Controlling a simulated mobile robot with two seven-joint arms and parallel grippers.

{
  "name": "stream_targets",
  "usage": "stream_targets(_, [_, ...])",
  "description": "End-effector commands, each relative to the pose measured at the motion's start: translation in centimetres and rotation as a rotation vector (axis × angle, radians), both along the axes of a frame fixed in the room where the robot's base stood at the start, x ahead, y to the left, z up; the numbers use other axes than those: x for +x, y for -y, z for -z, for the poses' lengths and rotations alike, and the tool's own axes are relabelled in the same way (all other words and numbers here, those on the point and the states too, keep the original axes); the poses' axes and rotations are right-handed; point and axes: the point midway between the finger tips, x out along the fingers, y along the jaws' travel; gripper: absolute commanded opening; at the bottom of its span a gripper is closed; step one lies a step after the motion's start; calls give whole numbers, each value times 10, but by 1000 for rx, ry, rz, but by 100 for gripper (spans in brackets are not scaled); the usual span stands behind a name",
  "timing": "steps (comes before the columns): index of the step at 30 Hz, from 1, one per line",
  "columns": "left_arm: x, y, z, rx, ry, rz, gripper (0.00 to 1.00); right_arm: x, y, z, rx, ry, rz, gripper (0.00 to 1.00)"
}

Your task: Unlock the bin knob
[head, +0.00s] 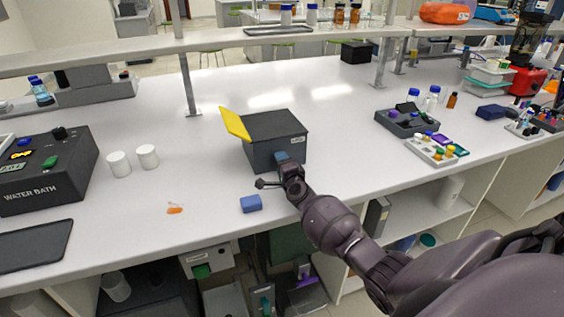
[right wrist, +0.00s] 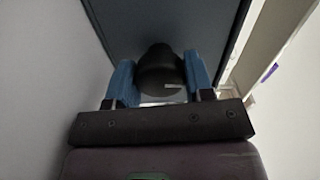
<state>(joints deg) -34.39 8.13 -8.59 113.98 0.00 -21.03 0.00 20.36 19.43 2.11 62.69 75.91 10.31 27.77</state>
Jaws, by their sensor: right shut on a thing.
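The bin is a dark grey box (head: 262,152) on the white bench in the head view, with a yellow flap (head: 235,124) standing out tilted at its upper left. My right gripper (head: 283,158) is at the front face of the box. In the right wrist view its blue fingers (right wrist: 160,85) are shut on either side of a round black knob (right wrist: 160,68) on the dark grey face. A small pale mark shows on the knob. In the head view the gripper hides the knob. My left gripper is not in view.
A blue block (head: 250,203) lies on the bench just left of my right arm. An orange piece (head: 175,210) and two white cups (head: 119,164) are farther left, near the water bath (head: 45,172). A grey rack (head: 407,122) stands to the right. An overhead shelf (head: 210,40) runs behind.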

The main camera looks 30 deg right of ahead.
Motion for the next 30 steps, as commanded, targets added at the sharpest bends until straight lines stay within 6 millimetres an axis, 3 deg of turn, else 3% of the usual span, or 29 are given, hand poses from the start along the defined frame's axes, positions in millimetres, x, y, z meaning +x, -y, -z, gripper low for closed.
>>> stream_targets(9, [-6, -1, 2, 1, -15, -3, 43, 0, 0, 1, -100, -26, 0, 24])
stream_targets(24, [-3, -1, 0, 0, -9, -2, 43, 0, 0, 1, -116, -30, 0, 24])
stream_targets(25, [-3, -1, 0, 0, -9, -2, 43, 0, 0, 1, -116, -30, 0, 51])
stream_targets(30, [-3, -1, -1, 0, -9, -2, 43, 0, 0, 1, -115, -29, 0, 74])
